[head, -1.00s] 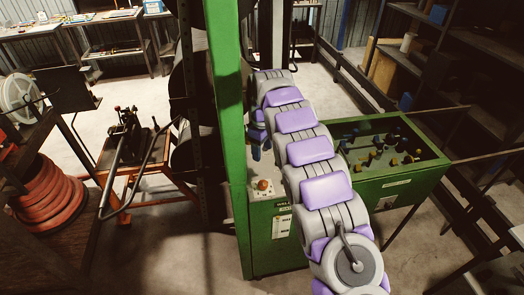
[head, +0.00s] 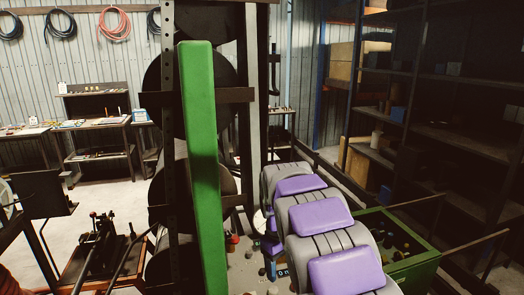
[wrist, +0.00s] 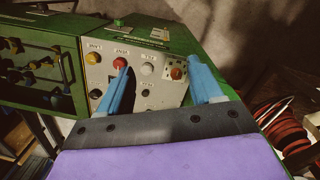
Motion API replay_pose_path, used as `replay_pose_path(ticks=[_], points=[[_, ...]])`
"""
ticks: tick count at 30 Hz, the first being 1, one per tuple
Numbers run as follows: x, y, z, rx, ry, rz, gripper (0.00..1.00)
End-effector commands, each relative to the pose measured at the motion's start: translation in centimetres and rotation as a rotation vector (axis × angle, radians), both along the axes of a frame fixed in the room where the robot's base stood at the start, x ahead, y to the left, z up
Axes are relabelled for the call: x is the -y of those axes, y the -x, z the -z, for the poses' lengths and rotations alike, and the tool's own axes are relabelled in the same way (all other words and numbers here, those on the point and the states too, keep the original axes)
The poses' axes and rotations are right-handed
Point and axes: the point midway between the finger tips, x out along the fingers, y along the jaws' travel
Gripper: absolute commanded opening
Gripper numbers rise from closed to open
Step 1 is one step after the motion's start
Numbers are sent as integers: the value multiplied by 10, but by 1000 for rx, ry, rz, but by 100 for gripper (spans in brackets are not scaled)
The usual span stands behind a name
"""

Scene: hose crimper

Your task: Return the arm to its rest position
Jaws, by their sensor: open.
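My arm (head: 320,217), grey with purple pads, reaches forward from the lower right in the head view, toward the green machine (head: 202,170). My gripper (wrist: 161,65) shows in the wrist view with two blue fingers spread apart and nothing between them. It is in front of the machine's pale control panel (wrist: 154,92). A red button (wrist: 120,62) shows near the left fingertip and an orange-red knob (wrist: 176,73) near the right one. Whether a fingertip touches the panel I cannot tell. In the head view the arm hides most of the gripper and panel.
A green tray of dies (head: 405,250) stands right of my arm, with dark shelving (head: 440,120) beyond. Left are a bench-mounted tool (head: 98,245) and workbenches (head: 100,150). In the wrist view, red hose coils (wrist: 290,130) lie at the right. Floor shows at the left.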

Motion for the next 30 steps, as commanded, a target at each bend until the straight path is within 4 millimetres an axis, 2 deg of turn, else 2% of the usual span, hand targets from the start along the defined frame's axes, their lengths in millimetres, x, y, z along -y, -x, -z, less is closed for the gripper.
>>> replay_pose_path(ticks=[1,6,15,21,30], points=[[9,16,-5,-3,3,35,65],[33,65,-20,-7,9,152,65],[66,166,-27,-32,10,344,65],[79,237,-19,-47,7,458,65],[88,342,9,-78,3,603,65]])
